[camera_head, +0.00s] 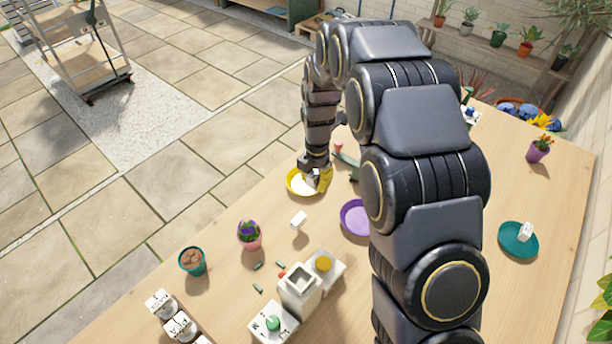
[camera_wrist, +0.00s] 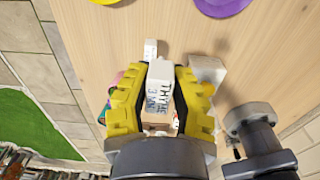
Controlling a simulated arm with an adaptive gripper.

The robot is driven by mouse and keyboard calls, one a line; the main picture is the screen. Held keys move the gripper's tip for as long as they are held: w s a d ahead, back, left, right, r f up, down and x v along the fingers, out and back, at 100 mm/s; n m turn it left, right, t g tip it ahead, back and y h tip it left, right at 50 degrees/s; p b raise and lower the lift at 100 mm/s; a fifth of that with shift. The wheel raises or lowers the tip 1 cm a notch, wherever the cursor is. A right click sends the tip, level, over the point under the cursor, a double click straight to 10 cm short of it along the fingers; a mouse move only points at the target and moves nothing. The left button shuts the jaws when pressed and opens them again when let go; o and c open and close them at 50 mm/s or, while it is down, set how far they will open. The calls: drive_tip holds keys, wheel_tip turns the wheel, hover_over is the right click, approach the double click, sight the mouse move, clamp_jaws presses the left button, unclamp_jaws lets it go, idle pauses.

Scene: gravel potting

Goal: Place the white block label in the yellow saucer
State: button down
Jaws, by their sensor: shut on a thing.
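The white block label (camera_wrist: 160,88), with dark lettering reading "THYME", is held between the yellow fingers of my gripper (camera_wrist: 160,100) in the wrist view. In the head view my gripper (camera_head: 322,178) overlaps the right edge of the yellow saucer (camera_head: 291,190), and I cannot make out the held label there. The yellow saucer shows only partly at the top left edge of the wrist view (camera_wrist: 104,1), apart from the label. My gripper's height above the table is hard to tell.
A purple saucer (camera_head: 354,218) lies right of the yellow one. Another white block (camera_head: 299,220) stands in front of it. A pink flower pot (camera_head: 249,236), a brown-filled pot (camera_head: 192,261) and a white square container (camera_head: 299,289) stand nearer. A teal saucer (camera_head: 517,241) is at right.

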drive_tip(key=w+f, duration=0.2)
drive_tip(key=w, duration=0.1)
drive_tip(key=w+f, duration=0.3)
drive_tip(key=w, duration=0.1)
drive_tip(key=w+a+f, duration=0.1)
drive_tip(key=w+f, duration=0.2)
drive_tip(key=w, duration=0.1)
drive_tip(key=shift+f, duration=0.15)
drive_tip(key=shift+w+f, duration=0.15)
drive_tip(key=shift+w, duration=0.15)
drive_tip(key=shift+w+f, duration=0.15)
drive_tip(key=shift+f, duration=1.7)
drive_tip(key=shift+f, duration=0.15)
drive_tip(key=c, duration=1)
unclamp_jaws()
